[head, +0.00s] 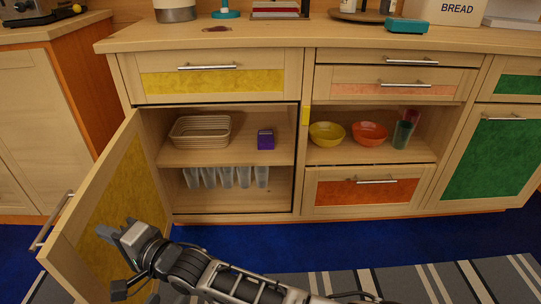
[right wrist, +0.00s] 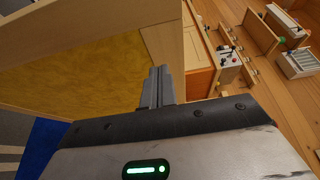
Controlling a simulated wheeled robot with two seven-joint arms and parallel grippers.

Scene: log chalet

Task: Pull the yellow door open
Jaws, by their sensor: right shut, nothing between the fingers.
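The yellow door (head: 110,205) is the left lower cabinet door, with a yellow panel in a pale wood frame. It stands wide open, hinged at the left of the cabinet and swung toward me. Its bar handle (head: 52,220) is on the outer face, at the far left. My right gripper (head: 118,236) is shut and empty, on the inner side of the door, in front of the yellow panel. In the right wrist view its closed fingers (right wrist: 157,86) are near the door's frame, with the yellow panel (right wrist: 95,75) to the left. I cannot tell whether they touch. My left gripper is not in view.
The open cabinet holds a woven basket (head: 200,131), a purple box (head: 265,139) and several clear containers (head: 227,177). An open shelf at right has a yellow bowl (head: 326,134) and an orange bowl (head: 370,134). Blue floor (head: 260,238) and a striped rug (head: 440,283) lie in front.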

